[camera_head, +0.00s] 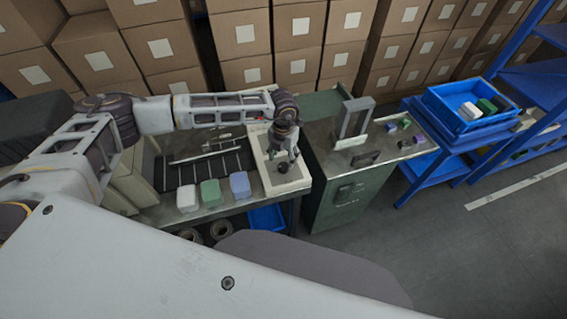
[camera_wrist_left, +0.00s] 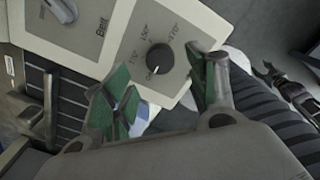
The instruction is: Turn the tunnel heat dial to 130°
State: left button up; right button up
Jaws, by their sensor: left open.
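The tunnel heat dial (camera_wrist_left: 160,58) is a round black knob on a grey-faced cream panel (camera_wrist_left: 185,22). Degree markings curve around it, too blurred to read surely, and its light pointer mark seems to face the "Off" label. In the head view the dial (camera_head: 283,168) sits just below my left gripper (camera_head: 284,156). In the wrist view my left gripper (camera_wrist_left: 162,92) is open, its green-padded fingers apart to either side, with the dial beyond the gap and not gripped. A dark gripper-like part (camera_wrist_left: 280,78), probably my right gripper, shows at the right edge; its jaws are unclear.
A second panel labelled "Belt" (camera_wrist_left: 85,25) with a lever adjoins the dial panel. White, green (camera_head: 210,192) and purple blocks stand left of the panel. A green cabinet (camera_head: 335,200) stands to the right, with a blue crate (camera_head: 450,118) beyond. Stacked cartons line the back.

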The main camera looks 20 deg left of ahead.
aim_at(284, 166)
pick_arm(q)
jog(key=shift+f+p, duration=0.35)
jog(key=shift+f, duration=2.2)
jog(key=c, duration=1.1)
jog(key=shift+o, duration=0.2)
